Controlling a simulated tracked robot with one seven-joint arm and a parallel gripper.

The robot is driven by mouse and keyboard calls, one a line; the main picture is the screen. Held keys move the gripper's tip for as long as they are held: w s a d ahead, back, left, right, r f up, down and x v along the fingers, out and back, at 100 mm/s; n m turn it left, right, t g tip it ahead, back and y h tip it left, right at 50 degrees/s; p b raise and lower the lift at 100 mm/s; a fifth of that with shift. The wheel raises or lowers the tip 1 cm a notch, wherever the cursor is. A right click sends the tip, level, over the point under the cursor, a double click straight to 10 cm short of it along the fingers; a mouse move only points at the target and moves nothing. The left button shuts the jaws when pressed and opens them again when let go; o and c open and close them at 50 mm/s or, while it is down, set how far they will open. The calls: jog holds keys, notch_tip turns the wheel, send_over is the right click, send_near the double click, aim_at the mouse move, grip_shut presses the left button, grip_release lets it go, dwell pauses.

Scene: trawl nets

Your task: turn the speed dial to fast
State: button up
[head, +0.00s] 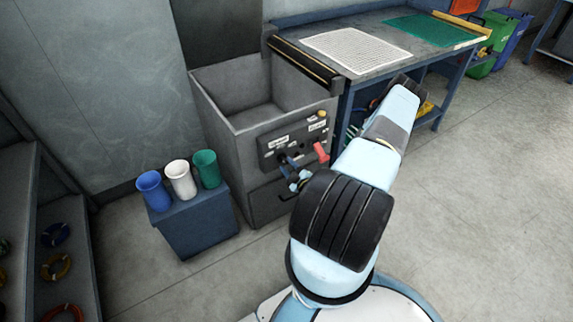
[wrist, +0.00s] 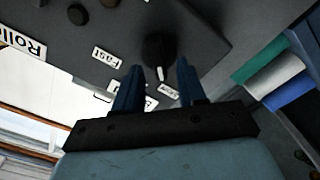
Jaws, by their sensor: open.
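The speed dial (wrist: 158,52) is a black knob on the dark control panel (head: 268,146). In the wrist view its white mark points down the picture, towards the "Slow" label (wrist: 169,91). The "Fast" label (wrist: 106,57) is to the left of the knob. My gripper (wrist: 160,68) is open, with one blue finger on each side of the dial's lower end. I cannot tell whether the fingers touch it. In the head view my gripper (head: 291,164) is at the panel and hides the dial area.
A red lever (head: 321,152) and a yellow button (head: 321,113) are on the panel, right of my gripper. A blue stand (head: 198,228) with blue, white and green cups is to the left. A workbench (head: 375,62) stands behind. The floor at right is clear.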

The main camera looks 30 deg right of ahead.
jog(key=shift+w, duration=1)
jog(key=shift+c, duration=0.3)
grip_shut()
jog(key=shift+d, duration=0.15)
